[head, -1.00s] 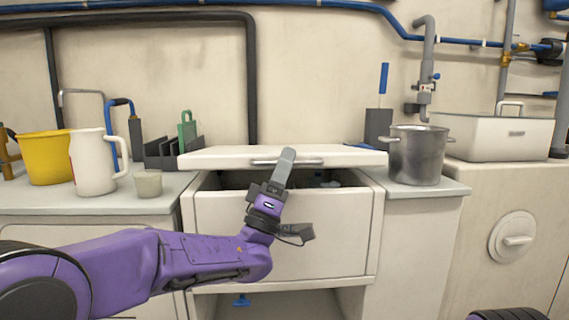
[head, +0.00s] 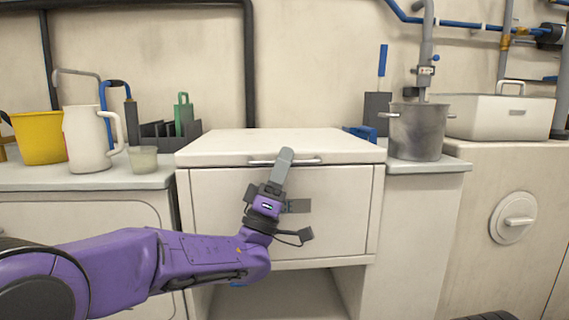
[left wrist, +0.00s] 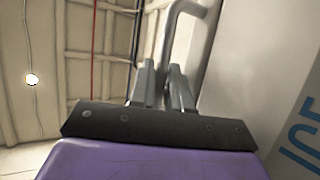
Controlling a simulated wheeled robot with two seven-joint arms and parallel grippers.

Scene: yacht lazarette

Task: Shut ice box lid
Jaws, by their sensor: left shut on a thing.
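The ice box (head: 320,210) is a white box with a front panel, set between the counters. Its white lid (head: 270,144) lies flat on top, with no gap visible along the front edge. A metal bar handle (head: 312,161) runs along the lid's front; it also shows in the left wrist view (left wrist: 172,35). My left gripper (head: 284,158) is at the handle, its fingers shut on it. In the left wrist view the grey fingers (left wrist: 162,85) are close about the bar, and part of the blue lettering shows at right. My right gripper is not in view.
On the left counter (head: 150,180) stand a yellow bucket (head: 38,138), a white jug (head: 88,138), a small cup (head: 143,159) and a dark caddy (head: 160,135). A steel pot (head: 418,130) stands close to the lid's right side. An open space (head: 290,295) lies below the box.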

